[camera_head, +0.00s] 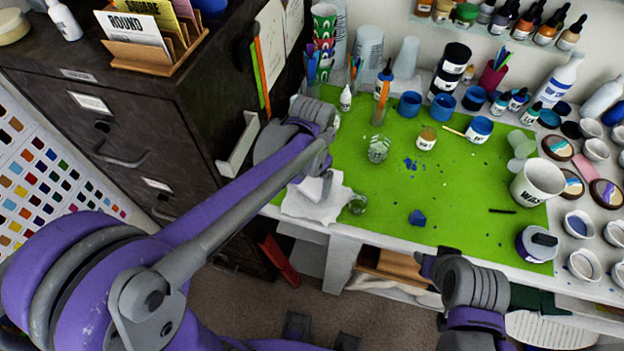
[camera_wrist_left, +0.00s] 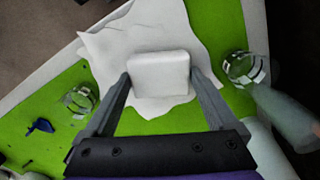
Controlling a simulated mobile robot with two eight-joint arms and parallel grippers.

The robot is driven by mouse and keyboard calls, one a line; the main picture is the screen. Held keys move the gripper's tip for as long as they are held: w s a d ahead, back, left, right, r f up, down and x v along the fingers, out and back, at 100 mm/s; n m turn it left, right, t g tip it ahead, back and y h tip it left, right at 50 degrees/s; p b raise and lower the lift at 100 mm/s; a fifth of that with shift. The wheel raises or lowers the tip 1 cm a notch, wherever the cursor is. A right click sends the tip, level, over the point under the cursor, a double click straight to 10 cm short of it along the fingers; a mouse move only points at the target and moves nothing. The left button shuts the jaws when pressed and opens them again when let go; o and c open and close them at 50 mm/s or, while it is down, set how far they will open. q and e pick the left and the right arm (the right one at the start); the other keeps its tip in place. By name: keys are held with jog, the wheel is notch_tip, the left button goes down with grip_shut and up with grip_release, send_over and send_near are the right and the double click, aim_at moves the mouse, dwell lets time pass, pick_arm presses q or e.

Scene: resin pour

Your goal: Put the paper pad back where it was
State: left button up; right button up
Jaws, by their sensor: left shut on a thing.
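The paper pad (camera_wrist_left: 160,66) is a small white block with rounded corners. My left gripper (camera_wrist_left: 161,75) is shut on it, one finger at each side. Behind the pad in the left wrist view is a crumpled white sheet (camera_wrist_left: 105,48). I cannot tell whether the pad touches the sheet. In the head view the sheet (camera_head: 312,207) lies at the left front edge of the green mat (camera_head: 465,185), and my left arm reaches over it, hiding most of the pad. My right gripper (camera_head: 428,265) is low, by the table's front edge; its fingers are too unclear to read.
A small clear glass (camera_head: 358,204) stands just right of the sheet. Another clear cup (camera_head: 378,149) and a small labelled jar (camera_head: 427,138) stand farther back. A blue blob (camera_head: 417,217) lies on the mat. A white bucket (camera_head: 537,183) stands right. The mat's middle is mostly clear.

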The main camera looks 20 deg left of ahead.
aim_at(312, 183)
pick_arm(q)
jog(key=shift+f, duration=0.1)
jog(key=o, duration=1.1)
jog(key=shift+r, duration=0.25)
notch_tip(312, 183, up, 10)
jog(key=r, duration=0.1)
jog(key=s+a+f+n+t, duration=0.1)
jog(key=s+a+f+t, duration=0.1)
jog(key=s, duration=0.2)
jog(key=s+a+f+n+t, duration=0.2)
jog(key=s+f, duration=0.1)
jog(key=s, duration=0.1)
jog(key=s+a+f+n+t+p, duration=0.1)
jog(key=s+a+f+n, duration=0.1)
jog(key=s+f, duration=0.1)
jog(key=shift+s+a+f+t, duration=0.1)
jog(key=shift+s+a+t, duration=0.1)
jog(key=shift+s, duration=0.25)
jog(key=shift+s+a+f+t, duration=0.1)
jog(key=shift+s+a+t, duration=0.1)
jog(key=shift+s, duration=0.2)
